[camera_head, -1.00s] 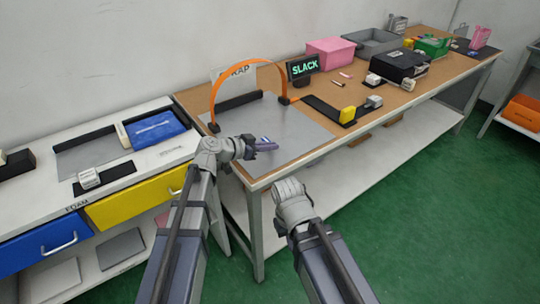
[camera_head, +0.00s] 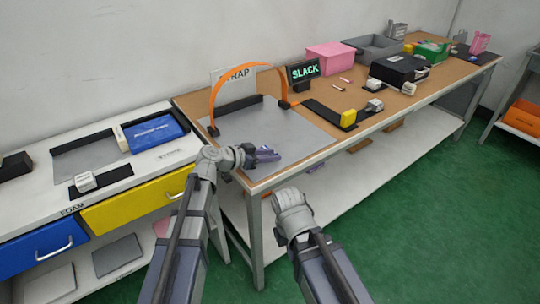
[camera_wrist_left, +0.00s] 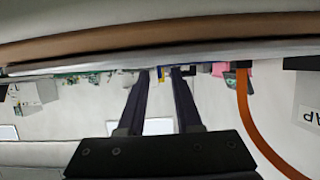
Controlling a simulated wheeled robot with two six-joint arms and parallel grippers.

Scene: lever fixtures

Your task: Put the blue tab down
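My left gripper (camera_head: 268,154) is over the front left part of the grey mat (camera_head: 293,133) on the wooden bench, near its front edge. In the left wrist view its two dark fingers (camera_wrist_left: 160,73) stand apart with nothing clearly held between them. I cannot make out a blue tab for certain in either view. An orange strap (camera_head: 244,68) arches over the back of the mat, and also shows in the left wrist view (camera_wrist_left: 247,110). My right gripper (camera_head: 290,195) is low in front of the bench; its fingers are hidden.
A SLACK sign (camera_head: 303,69) stands behind the mat. A blue packet (camera_head: 153,132) lies on the white bench at left, above a yellow drawer (camera_head: 140,200). Bins stand farther back.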

